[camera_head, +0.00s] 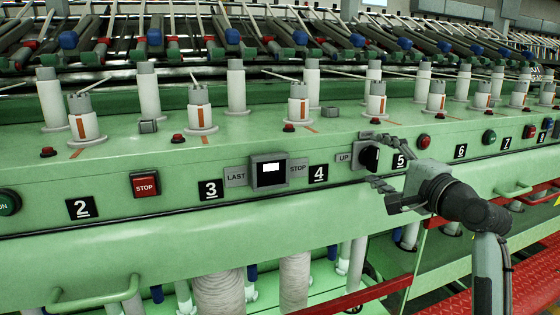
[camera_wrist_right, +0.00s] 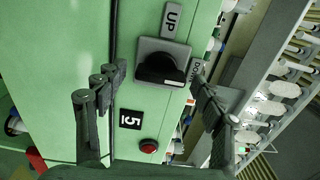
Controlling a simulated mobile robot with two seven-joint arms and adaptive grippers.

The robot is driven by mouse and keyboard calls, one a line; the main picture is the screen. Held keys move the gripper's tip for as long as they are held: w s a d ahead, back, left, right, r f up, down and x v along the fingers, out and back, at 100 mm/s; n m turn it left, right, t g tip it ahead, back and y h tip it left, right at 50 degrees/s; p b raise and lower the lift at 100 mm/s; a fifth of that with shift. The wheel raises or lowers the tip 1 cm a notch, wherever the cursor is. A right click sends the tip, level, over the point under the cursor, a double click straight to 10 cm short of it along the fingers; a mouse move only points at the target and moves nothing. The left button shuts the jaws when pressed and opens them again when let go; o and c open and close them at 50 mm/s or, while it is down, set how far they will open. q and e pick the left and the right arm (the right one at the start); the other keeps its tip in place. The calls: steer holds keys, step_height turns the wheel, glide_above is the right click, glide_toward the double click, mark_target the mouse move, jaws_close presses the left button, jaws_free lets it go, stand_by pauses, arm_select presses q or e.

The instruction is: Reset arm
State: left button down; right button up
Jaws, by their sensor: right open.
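My right gripper (camera_head: 372,160) reaches in from the right in the head view and is open. Its fingers stand apart, above and below a black rotary knob (camera_head: 370,158) on the green machine panel, beside the UP label (camera_head: 343,158). In the right wrist view the knob (camera_wrist_right: 160,69) on its grey plate lies between the fingertips of the gripper (camera_wrist_right: 157,72), with the UP label (camera_wrist_right: 172,22) on one side and a partly covered DOWN label on the other. Nothing is held. I cannot tell whether a fingertip touches the plate. My left gripper is out of view.
Upright white spindles (camera_head: 236,88) line the ledge above. A green handle (camera_head: 95,295) and red rails (camera_head: 360,296) are lower down.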

steer(key=n, duration=1.4)
steer(key=shift+s+a+r+n, duration=0.1)
steer(key=shift+s+r+n, duration=0.1)
steer(key=shift+n, duration=0.1)
steer(key=n, duration=0.3)
steer(key=shift+n, duration=0.4)
steer(key=shift+v, duration=0.9)
